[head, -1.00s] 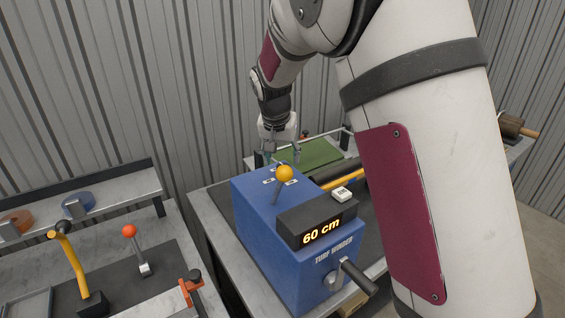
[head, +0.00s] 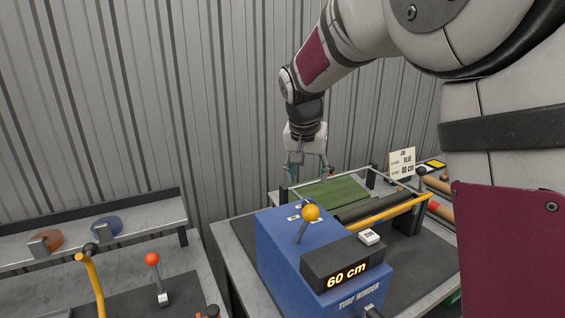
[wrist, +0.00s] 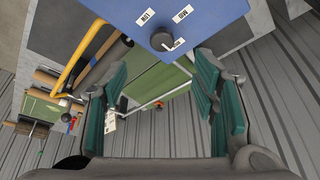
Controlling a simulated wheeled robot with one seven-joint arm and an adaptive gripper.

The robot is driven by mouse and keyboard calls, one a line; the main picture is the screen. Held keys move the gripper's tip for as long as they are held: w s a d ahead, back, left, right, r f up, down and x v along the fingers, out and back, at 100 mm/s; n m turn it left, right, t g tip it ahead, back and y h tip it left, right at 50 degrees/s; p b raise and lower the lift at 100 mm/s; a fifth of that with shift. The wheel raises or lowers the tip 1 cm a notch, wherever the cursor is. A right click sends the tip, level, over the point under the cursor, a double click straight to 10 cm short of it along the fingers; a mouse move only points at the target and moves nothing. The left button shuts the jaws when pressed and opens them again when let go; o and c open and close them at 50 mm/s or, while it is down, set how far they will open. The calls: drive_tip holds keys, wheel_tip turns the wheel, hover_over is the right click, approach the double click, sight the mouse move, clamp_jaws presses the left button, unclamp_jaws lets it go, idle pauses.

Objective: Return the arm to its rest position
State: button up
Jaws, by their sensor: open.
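My gripper (head: 307,172) hangs from my arm above the far side of the blue turf winder (head: 285,255), in front of the corrugated wall. Its fingers are apart with nothing between them. In the wrist view my gripper (wrist: 160,110) shows two teal-padded fingers spread wide, with the winder's blue top (wrist: 190,15) and its knob beyond them. The winder has a yellow-balled lever (head: 311,213) and a display reading 60 cm (head: 346,275).
Green turf (head: 330,192) lies in the frame behind the winder, with a yellow bar (head: 395,212) along it. A sign (head: 401,163) reads blue, 40 cm. On the left bench are a red-balled lever (head: 152,259), a yellow handle (head: 88,270) and tape rolls (head: 106,227).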

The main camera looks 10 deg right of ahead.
drive_tip(key=s+d+r+n+y, duration=0.1)
drive_tip(key=s+r, duration=0.2)
drive_tip(key=s, duration=0.6)
drive_tip(key=s+d+r+n+y, duration=0.1)
drive_tip(key=s+d+r, duration=0.15)
drive_tip(key=s, duration=0.65)
drive_tip(key=s+a+f+n+t, duration=0.1)
drive_tip(key=s+f+n, duration=0.1)
drive_tip(key=s, duration=1.3)
drive_tip(key=shift+s+n+t, duration=0.2)
drive_tip(key=shift+n+t, duration=0.1)
drive_tip(key=shift+n, duration=0.4)
drive_tip(key=shift+f, duration=0.1)
